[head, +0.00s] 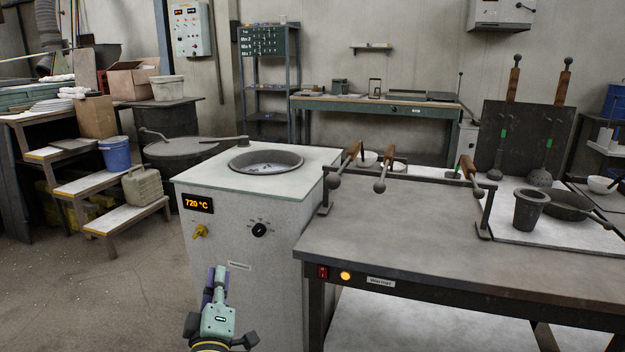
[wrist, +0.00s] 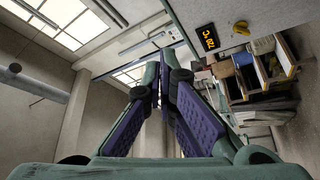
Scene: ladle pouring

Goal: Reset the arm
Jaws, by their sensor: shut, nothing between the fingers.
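My gripper (head: 216,272) is at the bottom of the head view, in front of the white furnace (head: 240,305). It points upward and holds nothing. In the wrist view its purple-padded fingers (wrist: 160,78) come together at the tips, shut and empty. The furnace shows "720 °C" on its display and has a round opening (head: 265,161) in its top with grey material inside. Three ladles with wooden handles (head: 381,170) lie across the rack (head: 410,178) on the warmer table (head: 400,230).
The warmer table stands close to the right of my gripper. A dark cup (head: 530,209) and a pan (head: 566,205) stand on the right-hand bench. Steps with a blue bucket (head: 115,153) are at the left. The floor (head: 90,295) left of the furnace is clear.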

